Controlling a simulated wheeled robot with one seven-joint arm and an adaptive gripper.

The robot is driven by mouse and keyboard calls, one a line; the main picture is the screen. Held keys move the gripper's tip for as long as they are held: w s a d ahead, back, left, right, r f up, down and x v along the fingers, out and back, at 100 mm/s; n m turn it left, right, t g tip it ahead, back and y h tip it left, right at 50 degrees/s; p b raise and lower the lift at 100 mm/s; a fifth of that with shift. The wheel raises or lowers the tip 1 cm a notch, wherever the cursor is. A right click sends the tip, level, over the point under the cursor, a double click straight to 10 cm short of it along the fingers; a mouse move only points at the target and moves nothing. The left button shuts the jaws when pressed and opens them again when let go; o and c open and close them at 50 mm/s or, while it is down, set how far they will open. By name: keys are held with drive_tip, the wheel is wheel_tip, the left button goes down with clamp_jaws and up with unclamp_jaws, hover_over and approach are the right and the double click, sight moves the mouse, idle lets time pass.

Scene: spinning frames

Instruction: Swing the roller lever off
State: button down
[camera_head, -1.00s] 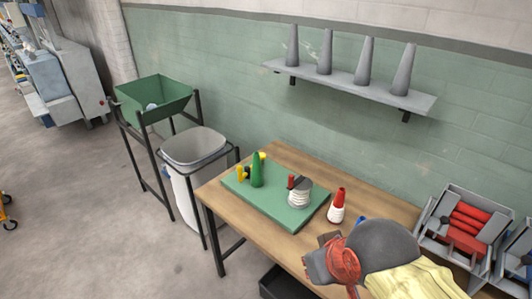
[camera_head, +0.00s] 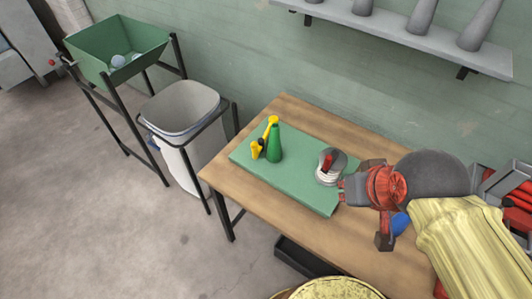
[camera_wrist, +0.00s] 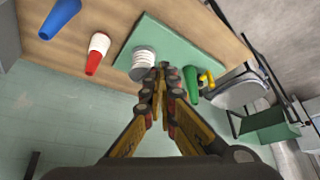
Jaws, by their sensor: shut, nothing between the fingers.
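On the green board (camera_head: 305,191) stands a grey-and-white drum (camera_head: 328,176) with a dark top and a red lever piece (camera_head: 328,164); it also shows in the wrist view (camera_wrist: 142,60). Left of it on the board are a green cone (camera_head: 274,143) and a yellow handle-like part (camera_head: 271,128) with a dark piece. I cannot tell which part is the roller lever. My gripper (camera_head: 343,190) is shut and empty, just right of the drum at the board's edge. In the wrist view my fingertips (camera_wrist: 167,70) lie beside the drum; I cannot tell whether they touch it.
A grey bin (camera_head: 180,105) and a green hopper (camera_head: 115,50) stand left. A shelf (camera_head: 420,38) with grey cones hangs on the wall.

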drive_tip(key=w+a+f+m+g+y+p, duration=0.2)
drive_tip(key=w+a+f+m+y+p, duration=0.25)
drive_tip(key=w+a+m, duration=0.6)
drive_tip(key=w+f+m+t+y+p, duration=0.1)
drive_tip(key=w+f+m+y+p, duration=0.2)
drive_tip(key=w+f+m, duration=0.8)
drive_tip(key=w+m, duration=0.2)
drive_tip(key=m, duration=0.1)
drive_tip(key=shift+d+f+t, duration=0.25)
drive_tip(key=shift+f+t, duration=0.05)
drive_tip(key=shift+f, duration=0.1)
drive_tip(key=shift+m, duration=0.25)
drive_tip(key=b+x, duration=0.2)
drive_tip(key=x, duration=0.8)
drive_tip(key=shift+s+b, duration=0.1)
drive_tip(key=shift+b, duration=0.25)
